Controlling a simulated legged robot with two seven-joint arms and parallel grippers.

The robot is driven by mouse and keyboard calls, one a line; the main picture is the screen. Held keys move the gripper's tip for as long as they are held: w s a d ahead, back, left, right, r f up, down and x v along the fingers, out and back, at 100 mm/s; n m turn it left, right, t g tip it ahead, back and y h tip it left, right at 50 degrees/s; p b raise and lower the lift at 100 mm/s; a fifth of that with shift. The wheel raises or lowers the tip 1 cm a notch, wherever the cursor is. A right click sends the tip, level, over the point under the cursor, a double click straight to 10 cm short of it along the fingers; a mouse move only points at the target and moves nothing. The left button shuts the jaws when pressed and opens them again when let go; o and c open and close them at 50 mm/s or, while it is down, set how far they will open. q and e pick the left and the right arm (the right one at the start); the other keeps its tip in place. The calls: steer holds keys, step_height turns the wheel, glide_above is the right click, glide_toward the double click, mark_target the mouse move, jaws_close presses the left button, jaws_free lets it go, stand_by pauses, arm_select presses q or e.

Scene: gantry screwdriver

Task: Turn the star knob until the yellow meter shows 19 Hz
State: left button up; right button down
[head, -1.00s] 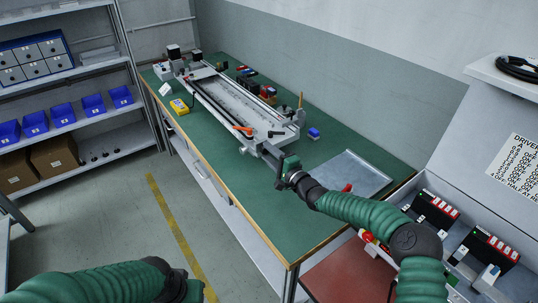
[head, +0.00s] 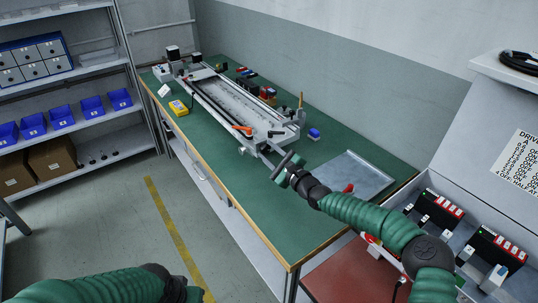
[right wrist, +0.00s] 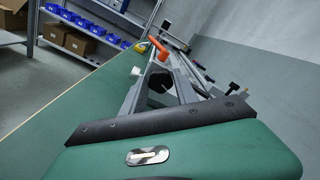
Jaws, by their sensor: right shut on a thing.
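The yellow meter (head: 179,107) stands on the green bench at the near left of the long grey gantry (head: 235,100). Its reading is too small to make out. My right gripper (head: 264,151) is at the gantry's near end. In the right wrist view its grey fingers (right wrist: 161,72) are closed around a dark part, apparently the star knob (right wrist: 161,84), mostly hidden between them. In the head view the fingers and wrist hide the knob. My left arm is at the bottom left; its fingers do not show.
An orange handle (head: 242,128) lies just beyond the right gripper, and it also shows in the right wrist view (right wrist: 157,45). A grey tray (head: 350,178) lies to the right on the bench. A small blue object (head: 314,133) sits beside the gantry's near end.

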steer(key=shift+w+d, duration=0.1)
steer(key=shift+d, duration=0.1)
stand_by(0.3)
steer(key=c, duration=1.3)
jaws_free()
steer(key=shift+c, duration=0.2)
steer(key=o, duration=0.4)
steer(key=shift+w+f, duration=0.15)
steer(key=shift+f, duration=0.05)
steer(key=shift+r, duration=0.1)
steer(key=s+r+p, duration=0.1)
steer(key=s+r, duration=0.1)
steer(key=s, duration=0.6)
steer(key=s+r+p, duration=0.2)
steer(key=s, duration=0.6)
steer(key=shift+r, duration=0.4)
steer(key=shift+s, duration=0.1)
